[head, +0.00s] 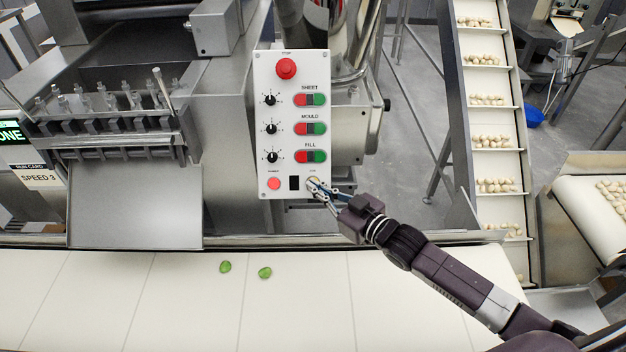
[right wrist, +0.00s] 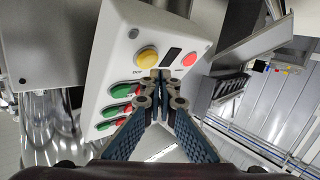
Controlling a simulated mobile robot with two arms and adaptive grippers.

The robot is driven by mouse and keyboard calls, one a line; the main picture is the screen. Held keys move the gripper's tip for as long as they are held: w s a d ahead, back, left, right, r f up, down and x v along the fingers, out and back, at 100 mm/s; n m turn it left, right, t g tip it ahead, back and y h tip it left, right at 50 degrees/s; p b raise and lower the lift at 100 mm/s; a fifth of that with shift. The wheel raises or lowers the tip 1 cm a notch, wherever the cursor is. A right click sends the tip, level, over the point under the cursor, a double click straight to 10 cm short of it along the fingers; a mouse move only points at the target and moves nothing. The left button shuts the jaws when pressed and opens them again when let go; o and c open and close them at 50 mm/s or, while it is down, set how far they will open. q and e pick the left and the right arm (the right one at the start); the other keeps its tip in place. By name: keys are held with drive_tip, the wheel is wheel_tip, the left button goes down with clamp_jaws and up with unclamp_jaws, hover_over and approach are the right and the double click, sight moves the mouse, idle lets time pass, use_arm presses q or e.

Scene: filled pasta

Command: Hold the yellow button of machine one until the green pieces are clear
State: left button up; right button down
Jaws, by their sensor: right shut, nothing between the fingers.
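In the head view my right gripper (head: 316,187) is at the panel's lower right corner and largely covers the button. Its fingers, in the right wrist view (right wrist: 164,76), are shut and empty, with tips close beside the button. I cannot tell whether they touch or press it. Two green pieces, one left (head: 225,266) and one right (head: 265,272), lie on the white belt (head: 310,310) below the panel. My left gripper is not in view.
The panel also carries a red stop button (head: 286,68), knobs, red-green switches, a black rocker (head: 294,183) and a small red button (head: 274,183). An inclined conveyor (head: 492,125) with pale pieces stands at right.

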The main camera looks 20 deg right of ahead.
drive_tip(key=s+r+p, duration=0.1)
drive_tip(key=s+a+p, duration=0.1)
drive_tip(key=p, duration=0.1)
drive_tip(key=s+r+p, duration=0.1)
drive_tip(key=s, duration=0.1)
drive_tip(key=shift+s+a+r+p, duration=0.1)
drive_tip(key=shift+a+r+p, duration=0.05)
drive_tip(key=shift+r+p, duration=0.25)
drive_tip(key=shift+f, duration=0.15)
idle(0.4)
